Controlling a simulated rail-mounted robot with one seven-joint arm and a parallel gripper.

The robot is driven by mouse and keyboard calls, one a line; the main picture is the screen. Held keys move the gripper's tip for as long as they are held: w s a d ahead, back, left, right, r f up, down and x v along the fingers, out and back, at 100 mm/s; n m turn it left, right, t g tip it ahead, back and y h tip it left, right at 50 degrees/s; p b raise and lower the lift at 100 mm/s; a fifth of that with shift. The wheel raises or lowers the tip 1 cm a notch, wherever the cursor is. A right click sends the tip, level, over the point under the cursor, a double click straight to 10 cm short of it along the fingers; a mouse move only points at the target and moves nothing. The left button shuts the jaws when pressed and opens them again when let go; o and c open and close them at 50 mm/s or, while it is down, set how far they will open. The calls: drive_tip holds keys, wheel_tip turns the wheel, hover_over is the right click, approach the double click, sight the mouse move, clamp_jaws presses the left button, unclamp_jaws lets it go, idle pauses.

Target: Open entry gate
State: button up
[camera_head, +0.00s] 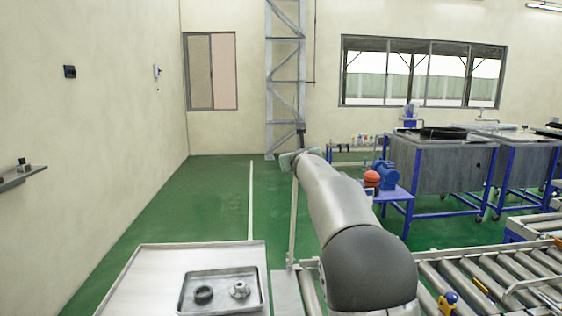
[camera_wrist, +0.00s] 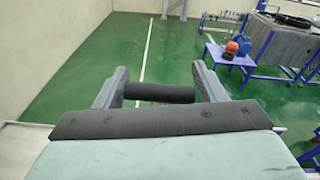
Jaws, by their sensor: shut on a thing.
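The entry gate shows in the head view as a thin pale upright bar (camera_head: 292,225) at the near end of the roller conveyor. Its top end is hidden behind my arm and hand. In the wrist view, a short black cylindrical handle (camera_wrist: 160,93) lies crosswise between the two grey fingers of my gripper (camera_wrist: 158,82). My gripper is shut on this handle. In the head view, my gripper (camera_head: 292,158) is partly hidden by my arm and sits at the top of the bar. I cannot tell how the handle joins the bar.
A metal table with a shallow tray (camera_head: 220,272) holding small parts stands at the front left. The roller conveyor (camera_head: 500,280) runs along the lower right. A blue stand with a blue and red device (camera_head: 378,180) and steel tanks (camera_head: 440,175) are behind. Green floor is clear ahead left.

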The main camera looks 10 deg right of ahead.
drive_tip(key=shift+w+f, duration=0.45)
drive_tip(key=shift+f, duration=0.15)
drive_tip(key=o, duration=1.4)
drive_tip(key=shift+f, duration=0.1)
drive_tip(key=s+r, duration=0.1)
drive_tip(key=s, duration=0.4)
drive_tip(key=s+r+b, duration=0.1)
drive_tip(key=s, duration=0.5)
drive_tip(key=s+r+b, duration=0.1)
drive_tip(key=s, duration=0.5)
drive_tip(key=shift+s+a, duration=0.15)
drive_tip(key=shift+a, duration=0.1)
drive_tip(key=shift+f, duration=0.1)
